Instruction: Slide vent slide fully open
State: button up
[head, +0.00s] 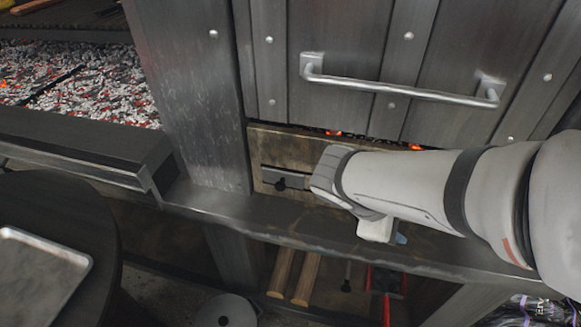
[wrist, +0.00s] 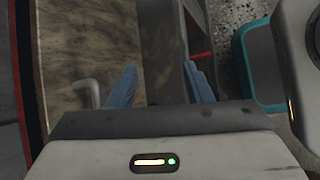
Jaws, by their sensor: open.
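The vent is a worn tan-brass plate (head: 262,140) low on the grill front, below the door. A grey slide strip (head: 283,176) with a dark keyhole-shaped opening shows at its left part; my arm hides the right part. In the wrist view the plate (wrist: 75,40) fills the left, with a small pale bent peg (wrist: 88,92) standing out from it. My gripper (wrist: 160,86) has its two blue fingers apart and nothing between them. The peg is just left of the left finger, outside the gap. In the head view only a blue fingertip (head: 401,239) shows beneath my wrist.
A metal ledge (head: 235,212) runs just below the vent. A bar handle (head: 400,93) sticks out from the door above. Glowing coals (head: 70,85) lie at the left. Wooden-handled tools (head: 293,275) stand under the ledge. A teal-rimmed container (wrist: 238,65) is at right.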

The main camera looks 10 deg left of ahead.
jog(key=w+a+f+n+t+h+b, duration=0.1)
jog(key=w+a+f+n+t+b, duration=0.2)
jog(key=a+f+n+t+b, duration=0.3)
jog(key=n+t+y+b, duration=0.7)
jog(key=n+t+b, duration=0.1)
jog(key=n, duration=0.6)
send_near(279, 188)
jog(key=shift+w+d+b, duration=0.2)
jog(key=shift+w+b, duration=0.25)
jog(key=shift+w, duration=1.6)
jog(key=shift+w+d+b, duration=0.2)
jog(key=shift+w+b, duration=0.25)
jog(key=shift+w, duration=1.6)
jog(key=shift+c, duration=0.6)
grip_shut()
